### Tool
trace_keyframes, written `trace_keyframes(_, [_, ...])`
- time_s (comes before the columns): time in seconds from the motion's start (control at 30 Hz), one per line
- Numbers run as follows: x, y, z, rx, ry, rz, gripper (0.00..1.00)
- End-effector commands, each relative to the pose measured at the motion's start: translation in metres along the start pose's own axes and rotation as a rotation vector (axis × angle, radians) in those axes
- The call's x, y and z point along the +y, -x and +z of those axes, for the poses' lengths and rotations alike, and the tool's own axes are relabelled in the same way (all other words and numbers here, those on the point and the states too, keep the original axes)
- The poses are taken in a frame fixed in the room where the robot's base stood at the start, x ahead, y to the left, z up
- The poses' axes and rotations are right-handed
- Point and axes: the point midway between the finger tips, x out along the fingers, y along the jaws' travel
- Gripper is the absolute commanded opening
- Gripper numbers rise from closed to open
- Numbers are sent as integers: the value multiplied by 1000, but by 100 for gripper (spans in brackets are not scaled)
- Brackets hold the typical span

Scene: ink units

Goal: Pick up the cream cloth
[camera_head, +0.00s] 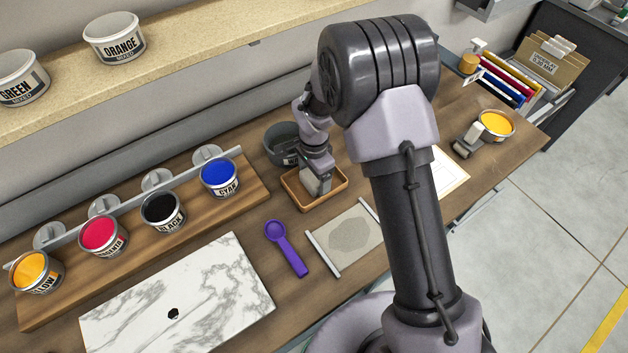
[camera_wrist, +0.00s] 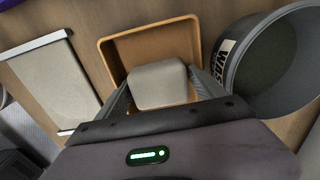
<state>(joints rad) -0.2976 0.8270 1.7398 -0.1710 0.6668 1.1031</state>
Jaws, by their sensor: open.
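The cream cloth (camera_head: 311,183) is a small folded pad in a shallow tan tray (camera_head: 325,202) on the wooden bench. In the wrist view the cloth (camera_wrist: 158,82) lies toward the near side of the tray (camera_wrist: 150,42). My gripper (camera_head: 319,181) reaches down into the tray. In the wrist view its open fingers (camera_wrist: 165,92) stand on either side of the cloth, one left and one right. I cannot tell whether they touch it. The fingers hide part of the cloth in the head view.
A dark grey bin (camera_head: 280,147) stands close behind the tray; it is at the right in the wrist view (camera_wrist: 268,62). A grey sheet between two bars (camera_head: 345,240), a purple spoon (camera_head: 286,249) and a marble slab (camera_head: 215,298) lie nearer. Ink tins (camera_head: 219,178) stand left.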

Motion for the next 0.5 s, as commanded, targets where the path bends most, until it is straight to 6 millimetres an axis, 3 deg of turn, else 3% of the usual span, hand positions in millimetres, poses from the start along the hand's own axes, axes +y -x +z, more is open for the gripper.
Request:
trace_keyframes(0.07, [0, 1, 0, 0, 0, 0, 79])
trace_keyframes(0.3, [0, 1, 0, 0, 1, 0, 32])
trace_keyframes(0.5, [0, 1, 0, 0, 1, 0, 29])
